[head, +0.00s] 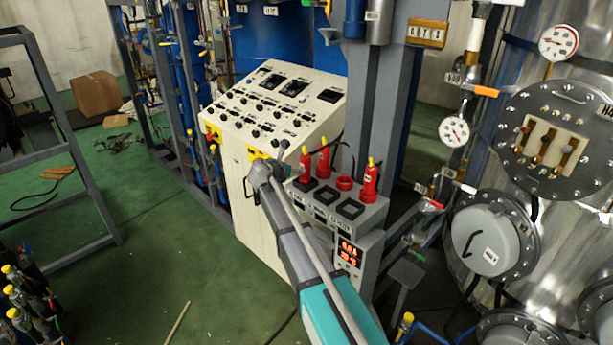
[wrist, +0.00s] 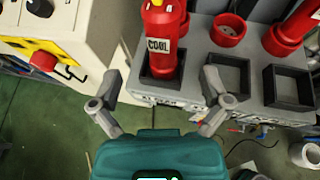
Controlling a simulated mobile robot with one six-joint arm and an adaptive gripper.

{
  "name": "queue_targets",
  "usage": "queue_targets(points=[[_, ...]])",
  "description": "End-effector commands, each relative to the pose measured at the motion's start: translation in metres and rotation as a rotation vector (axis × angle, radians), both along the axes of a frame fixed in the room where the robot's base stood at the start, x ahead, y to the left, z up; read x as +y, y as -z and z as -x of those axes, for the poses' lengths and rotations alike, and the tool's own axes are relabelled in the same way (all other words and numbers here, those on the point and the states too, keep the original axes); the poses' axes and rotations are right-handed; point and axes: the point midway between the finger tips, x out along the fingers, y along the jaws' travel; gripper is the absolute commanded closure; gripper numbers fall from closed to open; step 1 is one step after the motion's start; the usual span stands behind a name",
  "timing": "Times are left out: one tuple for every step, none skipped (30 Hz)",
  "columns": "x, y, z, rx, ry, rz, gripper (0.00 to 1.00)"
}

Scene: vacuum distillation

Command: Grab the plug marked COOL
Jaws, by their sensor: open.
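The plug marked COOL (wrist: 162,45) is red with a white label. It stands upright at the left end of a grey socket box in the wrist view. In the head view it appears to be the leftmost red plug (head: 305,166). My gripper (wrist: 161,78) is open and empty, its two fingers spread to either side of the plug's lower part and nearer the camera. No contact with the plug shows. In the head view my gripper (head: 281,167) is just left of the plug, partly hidden by my arm.
The socket box (head: 318,208) has empty black square frames (wrist: 228,73) and a red round holder (wrist: 228,30). Another red plug (wrist: 290,36) stands to the right. A cream control panel (head: 262,112) with a red button (wrist: 42,61) is close on the left.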

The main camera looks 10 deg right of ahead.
Motion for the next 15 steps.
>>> queue_targets(points=[[-0.005, 0.006, -0.007, 0.000, 0.002, 0.000, 0.03], [-0.008, 0.007, -0.010, 0.001, 0.002, -0.001, 0.03], [-0.010, 0.009, -0.013, 0.001, 0.002, -0.001, 0.03], [-0.012, 0.010, -0.014, 0.001, 0.002, -0.001, 0.03], [-0.013, 0.010, -0.016, 0.001, 0.002, -0.001, 0.03], [-0.015, 0.011, -0.018, 0.001, 0.001, 0.000, 0.03], [-0.016, 0.011, -0.019, 0.001, 0.001, 0.000, 0.03], [-0.017, 0.012, -0.020, 0.001, 0.001, 0.000, 0.03], [-0.018, 0.012, -0.020, 0.001, 0.001, 0.000, 0.03], [-0.019, 0.012, -0.021, 0.001, 0.001, 0.000, 0.03], [-0.019, 0.012, -0.021, 0.001, 0.001, 0.000, 0.03], [-0.019, 0.011, -0.021, 0.001, 0.001, 0.000, 0.03], [-0.019, 0.011, -0.021, 0.001, 0.001, 0.000, 0.03], [-0.019, 0.011, -0.021, 0.001, 0.001, 0.000, 0.03], [-0.019, 0.011, -0.020, 0.001, 0.001, 0.000, 0.03]])
